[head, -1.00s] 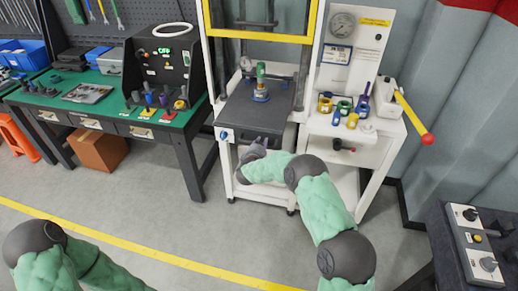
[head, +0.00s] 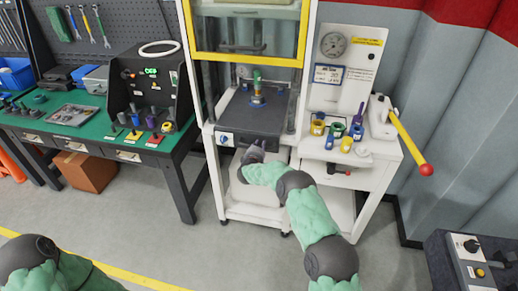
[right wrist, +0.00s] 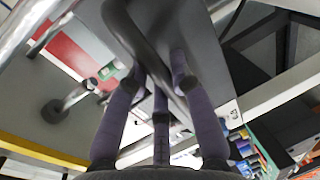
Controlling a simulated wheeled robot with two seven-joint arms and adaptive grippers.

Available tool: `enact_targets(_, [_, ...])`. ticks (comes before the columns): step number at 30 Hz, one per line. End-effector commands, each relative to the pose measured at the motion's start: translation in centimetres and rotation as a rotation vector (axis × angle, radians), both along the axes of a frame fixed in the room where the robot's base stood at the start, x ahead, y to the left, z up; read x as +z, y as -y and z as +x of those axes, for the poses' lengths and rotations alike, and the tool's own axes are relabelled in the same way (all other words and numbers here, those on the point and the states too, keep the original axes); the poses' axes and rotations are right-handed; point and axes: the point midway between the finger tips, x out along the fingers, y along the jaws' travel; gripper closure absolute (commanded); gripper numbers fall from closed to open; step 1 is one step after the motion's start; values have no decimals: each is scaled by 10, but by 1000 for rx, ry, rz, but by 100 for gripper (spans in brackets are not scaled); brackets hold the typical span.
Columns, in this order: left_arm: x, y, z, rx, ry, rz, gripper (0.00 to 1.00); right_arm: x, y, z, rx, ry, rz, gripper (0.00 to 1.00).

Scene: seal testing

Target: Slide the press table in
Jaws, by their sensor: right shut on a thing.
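The press table (head: 235,118) is a dark flat plate within the white press frame (head: 214,182). A workpiece with a green top and blue base (head: 257,88) stands upright on it. The table's front edge reaches near the front of the frame. My right gripper (head: 254,152) is at the table's front edge, with the arm coming from below. In the right wrist view, its purple fingers (right wrist: 160,85) close around a dark bar (right wrist: 135,40), which looks like the table's handle. The exact contact is partly hidden. My left gripper is out of view; only part of that arm shows.
A yellow-edged guard (head: 245,60) hangs above the table. To the right, a white side stand (head: 365,178) holds colored parts and a lever with a red knob (head: 426,170). A green workbench (head: 85,125) is at left. A control box (head: 470,262) is at lower right.

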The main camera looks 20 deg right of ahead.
Motion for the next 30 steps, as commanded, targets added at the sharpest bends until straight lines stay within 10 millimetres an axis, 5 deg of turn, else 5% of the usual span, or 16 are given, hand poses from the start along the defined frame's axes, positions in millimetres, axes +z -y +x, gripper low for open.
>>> enact_targets(17, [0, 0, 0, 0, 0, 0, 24, 0, 4, 5, 0, 0, 0, 100])
enact_targets(18, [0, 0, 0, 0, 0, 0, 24, 0, 4, 5, 0, 1, -1, 74])
enact_targets(21, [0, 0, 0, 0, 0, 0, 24, 1, 4, 5, 0, 1, -1, 51])
enact_targets(30, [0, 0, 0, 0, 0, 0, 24, 0, 3, 4, 0, -1, 1, 51])
